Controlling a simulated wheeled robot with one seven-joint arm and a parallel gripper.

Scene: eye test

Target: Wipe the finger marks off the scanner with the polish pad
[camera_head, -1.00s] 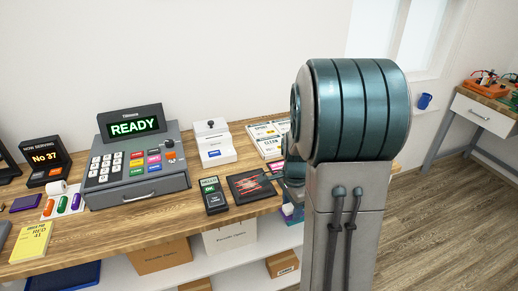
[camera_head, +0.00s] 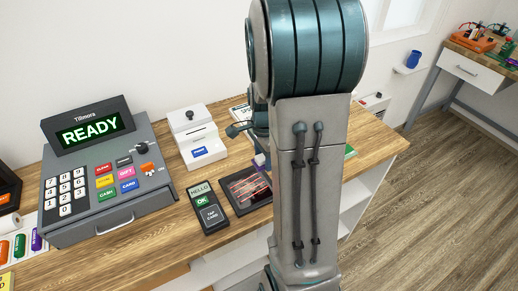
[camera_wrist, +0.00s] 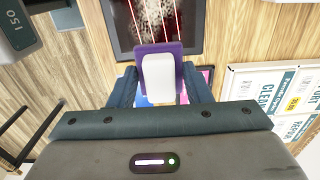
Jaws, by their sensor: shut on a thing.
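The scanner (camera_head: 243,198) is a dark flat square with red lines under its glass, lying on the wooden counter. Its glass shows in part at the top of the wrist view (camera_wrist: 190,40), with a whitish smudged patch. The polish pad, purple with a white block, is between my gripper's (camera_wrist: 158,72) fingers in the wrist view (camera_wrist: 158,80). My gripper is shut on it. The pad (camera_head: 261,161) appears small at the scanner's upper right edge in the head view. It overlaps the scanner's edge in the wrist view; I cannot tell whether they touch. My arm hides the counter behind it.
A card reader (camera_head: 208,207) stands close left of the scanner. A white box-like device (camera_head: 196,135) is behind, and a cash register (camera_head: 105,175) is further left. Price cards (camera_wrist: 270,95) lie at right in the wrist view. Bare counter (camera_head: 205,245) shows in front.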

